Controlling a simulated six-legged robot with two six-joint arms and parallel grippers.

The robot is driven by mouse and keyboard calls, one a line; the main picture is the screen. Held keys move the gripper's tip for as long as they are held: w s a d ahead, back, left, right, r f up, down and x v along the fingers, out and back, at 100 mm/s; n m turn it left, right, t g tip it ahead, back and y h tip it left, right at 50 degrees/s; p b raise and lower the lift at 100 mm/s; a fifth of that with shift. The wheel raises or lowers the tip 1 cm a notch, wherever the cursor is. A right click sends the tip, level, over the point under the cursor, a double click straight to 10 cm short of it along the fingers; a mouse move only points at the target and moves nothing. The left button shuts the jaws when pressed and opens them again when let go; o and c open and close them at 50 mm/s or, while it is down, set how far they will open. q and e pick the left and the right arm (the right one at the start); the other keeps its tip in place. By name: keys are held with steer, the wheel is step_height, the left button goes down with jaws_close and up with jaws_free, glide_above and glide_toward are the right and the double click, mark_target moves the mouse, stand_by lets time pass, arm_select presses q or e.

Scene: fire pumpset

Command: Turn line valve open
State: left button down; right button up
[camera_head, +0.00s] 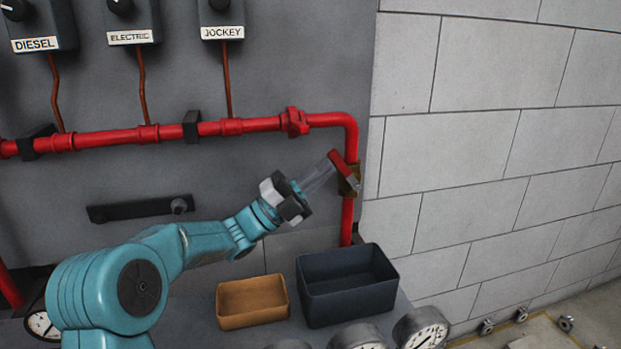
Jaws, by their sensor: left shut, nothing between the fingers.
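The line valve has a brass-coloured body (350,182) on the vertical part of the red pipe, near the right edge of the grey panel. Its short red lever (340,164) slants from upper left to lower right. My left gripper (330,168) reaches in from the left, its fingers shut and empty. The fingertips are right at the left side of the red lever; I cannot tell whether they touch it. The fingers hide a little of the valve's left side. My right gripper is not in view.
A red pipe (100,139) runs across the panel and bends down to the valve. Below stand a dark bin (349,296) and a small orange-brown tray (252,310). Several gauges (422,327) line the bottom. A block wall (470,140) stands close on the right.

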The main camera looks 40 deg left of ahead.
mark_target(335, 154)
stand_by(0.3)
arm_select(q)
steer(key=r+g+y+p, duration=0.1)
steer(key=w+d+r+g+p, duration=0.1)
steer(key=r+g+y+p, duration=0.1)
steer(key=p, duration=0.1)
steer(key=shift+w+d+r+y, duration=0.1)
steer(key=shift+w+d+y, duration=0.05)
steer(key=shift+w+y, duration=0.15)
steer(key=shift+w+d+r, duration=0.1)
steer(key=shift+w+d, duration=0.2)
steer(key=shift+w+d+r, duration=0.1)
steer(key=shift+w+d, duration=0.1)
steer(key=shift+w, duration=0.1)
steer(key=shift+w+d+r, duration=0.15)
steer(key=shift+w+d, duration=0.05)
steer(key=shift+r, duration=0.1)
stand_by(0.4)
